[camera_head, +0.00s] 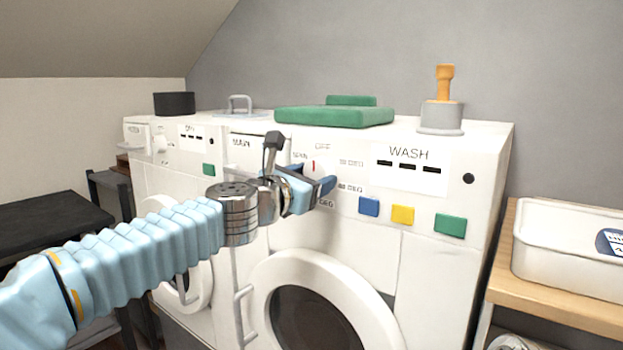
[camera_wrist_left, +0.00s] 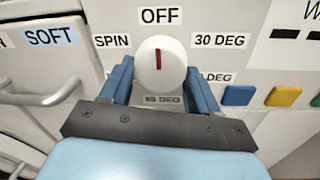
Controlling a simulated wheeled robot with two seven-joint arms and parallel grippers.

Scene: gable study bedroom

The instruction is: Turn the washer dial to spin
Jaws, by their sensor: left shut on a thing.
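The washer dial (camera_wrist_left: 157,68) is a white round knob with a red line on the front panel of the right-hand washer (camera_head: 420,270). In the left wrist view the red line stands nearly upright, toward OFF (camera_wrist_left: 160,16). The SPIN label (camera_wrist_left: 113,41) is at the dial's upper left, with 30 DEG at its upper right. My left gripper (camera_wrist_left: 158,76) is shut on the dial, one blue finger at each side. In the head view my gripper hides part of the dial (camera_head: 313,166) and its lower labels.
Blue, yellow and green buttons (camera_head: 402,215) sit right of the dial. A folded green cloth (camera_head: 335,117) and a stamp-like tool (camera_head: 444,85) are on the washer top. A second machine (camera_head: 165,185) stands at left, a shelf with a white bin (camera_head: 570,260) at right.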

